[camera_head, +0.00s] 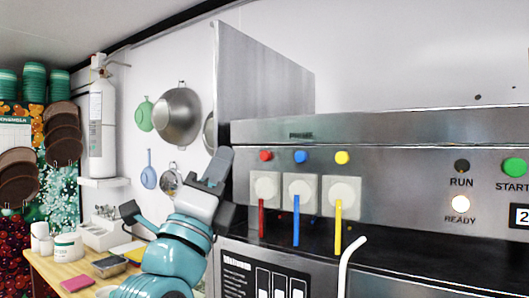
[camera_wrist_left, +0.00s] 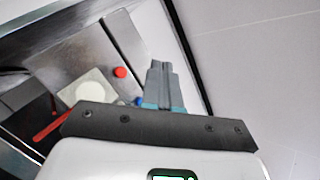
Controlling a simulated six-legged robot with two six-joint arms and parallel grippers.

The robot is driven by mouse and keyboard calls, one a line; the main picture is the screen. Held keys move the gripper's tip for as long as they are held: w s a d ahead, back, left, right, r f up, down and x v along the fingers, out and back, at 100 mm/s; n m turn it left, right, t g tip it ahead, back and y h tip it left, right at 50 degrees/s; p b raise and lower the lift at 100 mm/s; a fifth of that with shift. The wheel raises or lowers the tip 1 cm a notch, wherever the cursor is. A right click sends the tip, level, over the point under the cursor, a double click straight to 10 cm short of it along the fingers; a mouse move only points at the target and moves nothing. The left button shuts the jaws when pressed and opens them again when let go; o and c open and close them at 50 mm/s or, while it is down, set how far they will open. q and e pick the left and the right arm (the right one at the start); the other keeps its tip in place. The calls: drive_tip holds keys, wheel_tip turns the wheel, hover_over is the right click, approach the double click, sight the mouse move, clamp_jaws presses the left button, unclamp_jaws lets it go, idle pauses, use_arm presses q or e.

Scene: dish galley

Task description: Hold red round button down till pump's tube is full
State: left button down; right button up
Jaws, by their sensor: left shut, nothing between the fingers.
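The red round button (camera_head: 265,155) is on the steel front of the machine, above a white square plate with a round disc (camera_head: 265,188). A red strip (camera_head: 261,218) hangs below that disc. My left gripper (camera_head: 221,163) is shut and empty, left of the red button and apart from it. In the left wrist view the closed fingertips (camera_wrist_left: 158,66) point past the red button (camera_wrist_left: 120,72), with a gap between them. A dark panel (camera_head: 263,278) low on the machine has several pale upright windows, cut off at the bottom; their fill cannot be told. My right gripper is not in view.
Blue (camera_head: 301,156) and yellow (camera_head: 342,157) buttons sit right of the red one. A lit READY lamp (camera_head: 460,203) and a green START button (camera_head: 514,167) are further right. A steel side panel (camera_head: 262,80) rises behind my gripper. A white curved pipe (camera_head: 347,262) stands in front.

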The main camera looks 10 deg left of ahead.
sight(265, 156)
use_arm(q)
drive_tip(key=w+p, duration=0.1)
drive_tip(key=w, duration=0.1)
drive_tip(key=w+d+p, duration=0.1)
drive_tip(key=w, duration=0.2)
drive_tip(key=w+d+p, duration=0.1)
drive_tip(key=w, duration=0.1)
drive_tip(key=shift+w+d+p, duration=0.15)
drive_tip(key=shift+d+p, duration=0.05)
drive_tip(key=shift+p, duration=0.1)
drive_tip(key=shift+w+f, duration=0.1)
idle(0.4)
idle(0.5)
idle(0.8)
